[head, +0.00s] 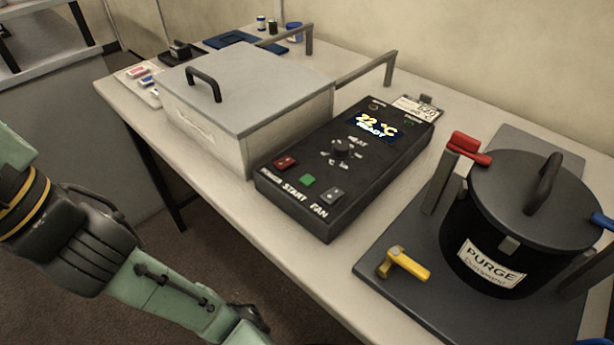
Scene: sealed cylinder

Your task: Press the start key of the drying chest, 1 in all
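The drying chest (245,82) is a pale grey box with a flat lid and a black handle, and its lid looks shut. Its black control box (375,165) stands to its right. The start key (308,181) is a small green square near the front edge of that box, above the word START. A red power switch (286,162) is to its left and a grey fan switch (332,194) to its right. The display (376,127) reads 22 °C READY. My arm shows at the lower left, and my gripper is not in view.
A black pot (490,230) labelled PURGE stands on a dark plate (372,240) at the right, with a red lever (470,147) and a yellow handle (403,264). A metal bar (365,68) rises behind the control box. Small jars stand at the back. The front table strip is clear.

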